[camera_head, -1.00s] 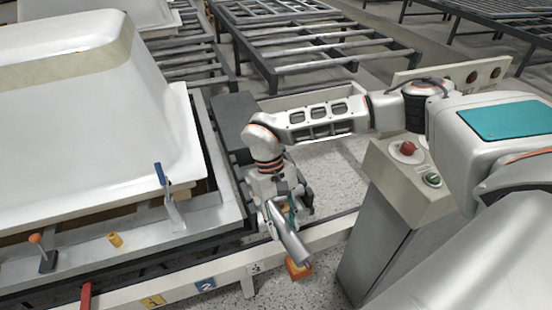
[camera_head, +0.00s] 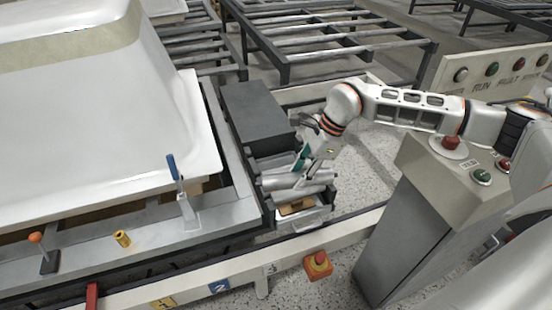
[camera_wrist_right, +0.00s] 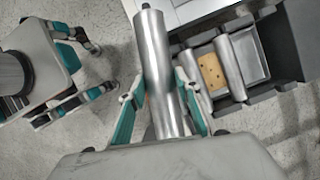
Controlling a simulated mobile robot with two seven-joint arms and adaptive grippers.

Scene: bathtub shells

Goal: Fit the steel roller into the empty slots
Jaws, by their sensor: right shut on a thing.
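My right gripper (camera_head: 303,166) is shut on the steel roller (camera_wrist_right: 155,60), with a teal finger on each side of it in the right wrist view. The roller is a smooth grey cylinder with a dark end pin. In the head view it lies roughly level above the roller frame (camera_head: 330,203) at the line's near end. In the right wrist view the frame holds two rollers (camera_wrist_right: 230,65), right of the held one and apart from it in the picture. The empty slots are not clearly seen. My left gripper (camera_wrist_right: 100,66) shows there at left, fingers apart and empty.
A tan plate with holes (camera_wrist_right: 210,73) lies between the frame's rollers. A dark box (camera_head: 257,108) stands behind. A white tub shell (camera_head: 90,130) fills the left. A control pedestal (camera_head: 420,210) stands right, with an orange-red button box (camera_head: 318,266) low in front.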

